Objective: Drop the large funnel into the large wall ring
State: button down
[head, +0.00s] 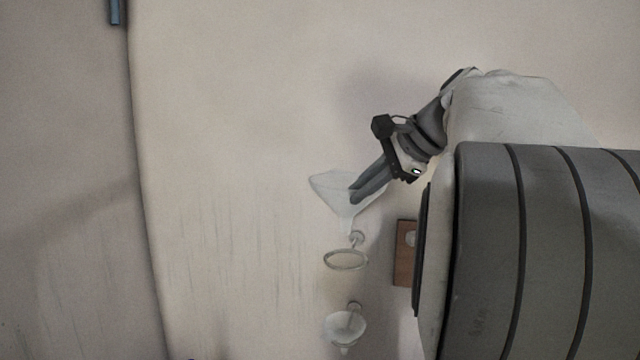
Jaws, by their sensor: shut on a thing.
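The large funnel (333,188) is whitish and translucent, and it stands out little from the pale wall. My gripper (354,196) is shut on it, with its dark fingers over the right side of the cone. The funnel is tilted, with its narrow spout pointing down. The large wall ring (346,260) is an empty metal hoop on a short wall mount. It lies below the funnel in the picture, and the spout end appears just above the ring's mount. I cannot tell the depth between spout and ring.
A smaller funnel (345,328) sits at a lower wall mount below the large ring. A brown wooden plate (405,252) with a pale round spot is right of the ring, partly behind my arm. The wall to the left is bare.

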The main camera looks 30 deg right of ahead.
jog(key=shift+w+d+f, duration=0.1)
jog(key=shift+w+d, duration=0.05)
jog(key=shift+w, duration=0.05)
notch_tip(320, 180, down, 10)
jog(key=b, duration=0.8)
dwell(0.4)
dwell(0.3)
jog(key=c, duration=0.9)
grip_release()
jog(key=shift+s, duration=0.1)
jog(key=p+v, duration=0.1)
jog(key=v, duration=1.6)
jog(key=shift+r, duration=0.25)
